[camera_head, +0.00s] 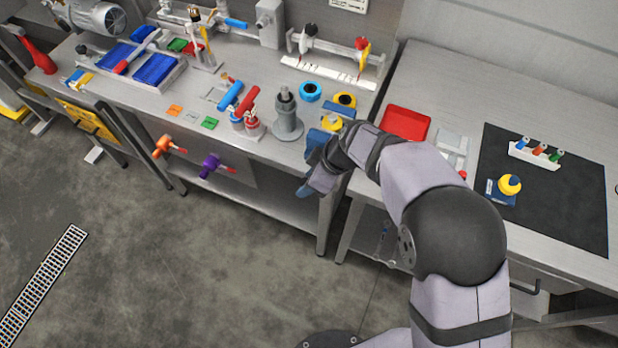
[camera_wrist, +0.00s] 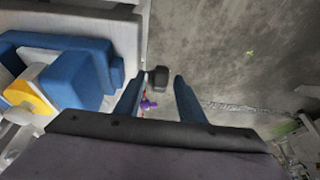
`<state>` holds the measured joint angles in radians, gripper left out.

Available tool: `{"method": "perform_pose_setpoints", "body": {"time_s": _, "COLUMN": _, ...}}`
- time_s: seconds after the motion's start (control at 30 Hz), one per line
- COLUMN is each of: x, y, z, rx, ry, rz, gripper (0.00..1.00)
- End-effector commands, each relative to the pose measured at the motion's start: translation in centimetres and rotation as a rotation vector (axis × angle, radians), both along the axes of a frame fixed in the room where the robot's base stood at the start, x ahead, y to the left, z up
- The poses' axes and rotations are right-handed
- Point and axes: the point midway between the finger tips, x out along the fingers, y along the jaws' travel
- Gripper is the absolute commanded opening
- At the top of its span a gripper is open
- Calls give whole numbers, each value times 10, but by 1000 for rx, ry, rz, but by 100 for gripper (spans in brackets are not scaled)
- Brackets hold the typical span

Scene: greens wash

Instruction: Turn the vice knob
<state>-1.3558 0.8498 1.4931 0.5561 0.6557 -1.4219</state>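The blue vice (camera_wrist: 70,78), with a yellow part (camera_wrist: 38,90) on it, fills the left of the wrist view at the bench edge. In the head view the vice's yellow part (camera_head: 332,124) shows beside my arm, which hides some of the vice. A dark knob-like piece (camera_wrist: 160,78) shows between my fingertips in the wrist view; I cannot tell whether it joins the vice. My gripper (camera_head: 306,172) is at the bench's front edge. Its two blue fingers are apart, with a gap on both sides of the dark piece.
A purple handle (camera_head: 210,165) and an orange handle (camera_head: 163,146) stick out from the bench front. A red tray (camera_head: 405,124) lies to the right.

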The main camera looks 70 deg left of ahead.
Motion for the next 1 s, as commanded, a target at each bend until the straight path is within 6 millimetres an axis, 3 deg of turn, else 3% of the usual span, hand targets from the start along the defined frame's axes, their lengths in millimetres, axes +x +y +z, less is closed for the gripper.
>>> {"method": "perform_pose_setpoints", "body": {"time_s": 0.23, "x": 0, "y": 0, "z": 0, "rx": 0, "ry": 0, "rz": 0, "gripper": 34}}
{"method": "perform_pose_setpoints", "body": {"time_s": 0.37, "x": 0, "y": 0, "z": 0, "rx": 0, "ry": 0, "rz": 0, "gripper": 2}}
{"method": "perform_pose_setpoints", "body": {"time_s": 0.4, "x": 0, "y": 0, "z": 0, "rx": 0, "ry": 0, "rz": 0, "gripper": 0}}
{"method": "perform_pose_setpoints", "body": {"time_s": 1.0, "x": 2, "y": 0, "z": -7, "rx": 52, "ry": 49, "rz": -3, "gripper": 0}}
